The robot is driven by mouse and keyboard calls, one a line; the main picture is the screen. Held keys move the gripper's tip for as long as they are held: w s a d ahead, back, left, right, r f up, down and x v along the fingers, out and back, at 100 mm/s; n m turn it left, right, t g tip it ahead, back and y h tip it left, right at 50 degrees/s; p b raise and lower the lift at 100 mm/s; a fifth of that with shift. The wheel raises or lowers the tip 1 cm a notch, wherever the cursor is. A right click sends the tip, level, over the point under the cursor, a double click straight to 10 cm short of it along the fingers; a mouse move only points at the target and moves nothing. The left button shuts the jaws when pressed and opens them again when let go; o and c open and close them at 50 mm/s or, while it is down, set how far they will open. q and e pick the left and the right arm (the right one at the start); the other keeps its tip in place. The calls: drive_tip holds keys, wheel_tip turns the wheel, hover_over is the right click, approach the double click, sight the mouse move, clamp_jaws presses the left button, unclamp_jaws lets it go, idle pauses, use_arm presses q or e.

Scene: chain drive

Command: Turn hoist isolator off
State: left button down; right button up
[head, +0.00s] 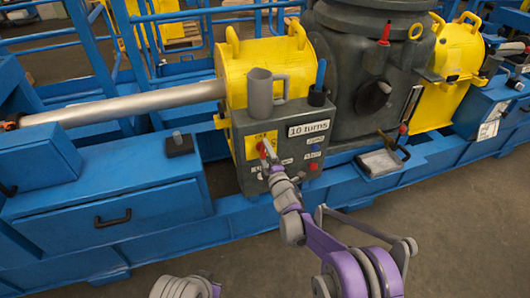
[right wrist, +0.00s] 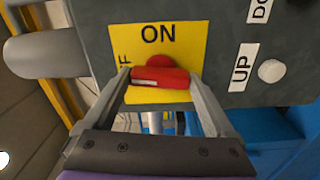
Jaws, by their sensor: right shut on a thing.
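The hoist isolator is a red handle (right wrist: 160,78) on a yellow plate (right wrist: 185,40) on the front of a grey control box (head: 238,135). In the right wrist view the plate reads ON above the handle, and part of another word ending in F shows at its left. The handle lies level across that view, with a white mark near its left end. My right gripper (head: 267,156) is shut on the handle, one finger at each end, as the right wrist view (right wrist: 160,85) shows. My left gripper is not seen.
White UP (right wrist: 243,67) and DOWN labels and a white button (right wrist: 271,70) sit right of the plate. A blue frame (head: 105,215) runs along below. Floor in front is clear.

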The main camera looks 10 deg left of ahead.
drive_tip(key=shift+n, duration=0.7)
drive_tip(key=o, duration=1.1)
drive_tip(key=shift+c, duration=0.2)
drive_tip(key=v, duration=1.1)
drive_tip(key=shift+p, duration=0.3)
